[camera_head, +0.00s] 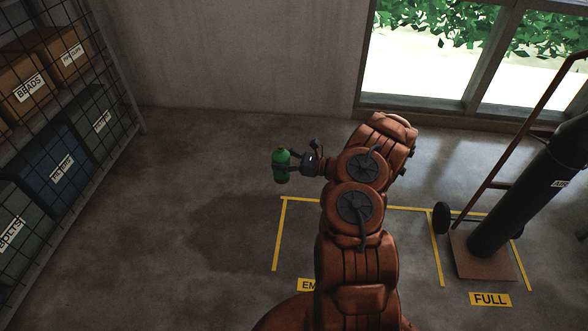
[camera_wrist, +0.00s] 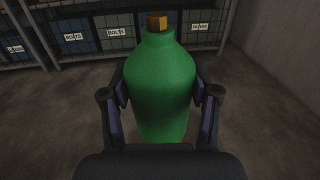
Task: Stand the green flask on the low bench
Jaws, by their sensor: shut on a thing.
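The green flask (camera_wrist: 158,85) stands upright between the two fingers of my gripper (camera_wrist: 160,105) in the wrist view. It has a yellow-brown stopper (camera_wrist: 157,22) on top. My gripper is shut on the flask, with a pad against each side. In the head view the flask (camera_head: 280,164) is held out to the left of my arm, in the air above the concrete floor. The low bench does not show in either view.
A mesh-sided shelf rack (camera_head: 125,95) with labelled bins stands at the left. At the right, a dark gas cylinder (camera_head: 520,195) stands on a hand truck (camera_head: 482,258). Yellow floor lines (camera_head: 279,235) mark bays. The floor (camera_head: 215,150) between rack and arm is clear.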

